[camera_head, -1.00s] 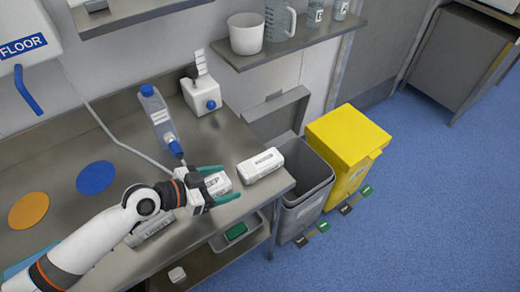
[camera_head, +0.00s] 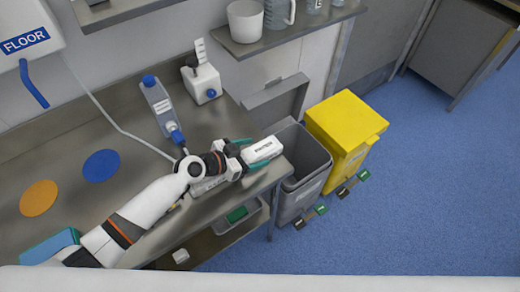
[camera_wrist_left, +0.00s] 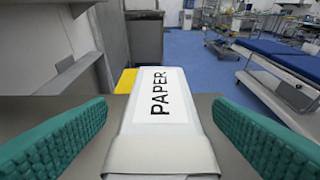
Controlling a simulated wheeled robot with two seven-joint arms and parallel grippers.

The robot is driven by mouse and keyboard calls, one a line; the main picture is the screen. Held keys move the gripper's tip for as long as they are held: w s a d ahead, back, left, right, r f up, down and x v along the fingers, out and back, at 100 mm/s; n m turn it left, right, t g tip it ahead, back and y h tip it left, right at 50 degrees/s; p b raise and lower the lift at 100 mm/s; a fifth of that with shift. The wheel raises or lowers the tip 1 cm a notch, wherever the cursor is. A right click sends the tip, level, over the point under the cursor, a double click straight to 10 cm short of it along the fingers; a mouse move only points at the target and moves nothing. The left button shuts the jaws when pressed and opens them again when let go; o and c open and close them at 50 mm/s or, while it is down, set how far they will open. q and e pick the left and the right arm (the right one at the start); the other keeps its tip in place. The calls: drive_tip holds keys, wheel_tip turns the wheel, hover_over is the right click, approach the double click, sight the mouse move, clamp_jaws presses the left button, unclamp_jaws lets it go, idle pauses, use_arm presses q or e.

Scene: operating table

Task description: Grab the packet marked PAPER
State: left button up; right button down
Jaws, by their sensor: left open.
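The white packet marked PAPER (camera_head: 264,148) lies at the right end of the steel counter. In the left wrist view the packet (camera_wrist_left: 160,98) points away from me, its label readable along its top. My left gripper (camera_head: 250,153) is open, with its teal fingers on either side of the packet. The wrist view shows a gap between each finger and the packet. The packet's near end is partly hidden by the gripper in the head view. My right gripper is not in view.
Another white packet (camera_head: 208,187) lies partly hidden under my left arm. A grey bin (camera_head: 302,190) and a yellow bin (camera_head: 345,130) stand beyond the counter's right edge.

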use_arm(q)
drive_tip(key=shift+x, duration=0.8)
drive_tip(key=c, duration=1.1)
drive_tip(key=shift+o, duration=0.2)
